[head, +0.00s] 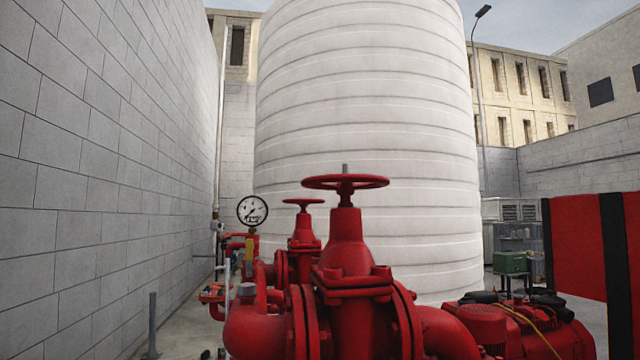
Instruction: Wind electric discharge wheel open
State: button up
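A large red handwheel (345,182) sits flat on top of a red gate valve (347,245) in the middle foreground of the head view. A short grey stem end sticks up through its hub. A second, smaller handwheel (303,202), darker red-brown, tops another red valve (303,242) behind and to the left. No label shows which wheel is the electric discharge one. My gripper is not in view.
A pressure gauge (252,211) stands left of the valves. Red pipework and a red pump motor (485,325) fill the lower right. A block wall (95,170) bounds the left, and a white tank (368,120) stands behind. A grey post (152,325) rises at lower left.

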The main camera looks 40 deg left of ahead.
aim_at(345, 185)
jog(key=i+l+u, duration=0.25)
jog(key=l+u, duration=0.25)
jog(key=k+j+u, duration=0.1)
jog(key=u, duration=0.2)
jog(key=j+u, duration=0.35)
jog(key=k, duration=0.05)
